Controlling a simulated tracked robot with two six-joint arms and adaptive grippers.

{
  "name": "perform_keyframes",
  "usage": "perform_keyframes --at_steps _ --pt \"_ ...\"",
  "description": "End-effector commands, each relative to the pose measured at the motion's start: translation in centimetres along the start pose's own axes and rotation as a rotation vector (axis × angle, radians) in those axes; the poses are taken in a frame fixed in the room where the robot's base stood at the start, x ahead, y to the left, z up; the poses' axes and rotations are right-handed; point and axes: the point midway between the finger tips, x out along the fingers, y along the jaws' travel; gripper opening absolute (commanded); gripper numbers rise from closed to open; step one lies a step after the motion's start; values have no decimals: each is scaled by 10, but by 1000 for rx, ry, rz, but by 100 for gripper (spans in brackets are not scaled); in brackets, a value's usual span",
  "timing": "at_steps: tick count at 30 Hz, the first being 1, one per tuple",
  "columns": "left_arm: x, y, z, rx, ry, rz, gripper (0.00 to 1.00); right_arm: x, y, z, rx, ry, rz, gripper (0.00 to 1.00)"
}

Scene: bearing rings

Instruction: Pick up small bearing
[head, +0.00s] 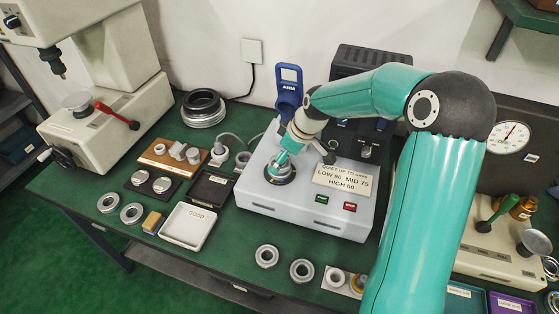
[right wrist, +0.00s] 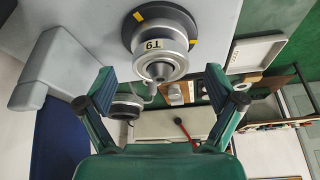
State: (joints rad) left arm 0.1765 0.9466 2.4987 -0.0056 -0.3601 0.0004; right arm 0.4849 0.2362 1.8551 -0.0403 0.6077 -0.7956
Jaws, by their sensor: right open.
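My right gripper (head: 281,160) is over the round spindle seat (head: 281,174) on the white tester. In the right wrist view its fingers (right wrist: 158,88) are wide open on either side of a stepped metal spindle (right wrist: 160,45) with a dark marking, with nothing between the pads. I cannot tell whether a bearing sits on that spindle. Ring bearings lie on the green bench: two at the left (head: 108,203) (head: 131,213), two at the front (head: 266,256) (head: 302,270). A smaller ring (head: 336,277) is on a pale plate, partly behind my arm. My left gripper is not in view.
The tester (head: 300,208) has a limits label, green and red buttons. Left of it are a white GOOD tray (head: 188,227), a dark tray (head: 207,189), a wooden block (head: 172,155) and a large dark ring (head: 203,107). A press stands far left, a gauge machine right.

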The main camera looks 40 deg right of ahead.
Motion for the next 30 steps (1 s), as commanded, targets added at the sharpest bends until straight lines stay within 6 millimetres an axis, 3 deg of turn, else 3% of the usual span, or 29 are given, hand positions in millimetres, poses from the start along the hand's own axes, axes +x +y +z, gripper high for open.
perform_keyframes --at_steps 10,23,30 --pt "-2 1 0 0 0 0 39 9 0 0 -1 0 0 91" --pt "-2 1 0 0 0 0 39 9 -1 -1 -2 1 0 19" --pt "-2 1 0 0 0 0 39 8 0 -2 -2 2 1 18"
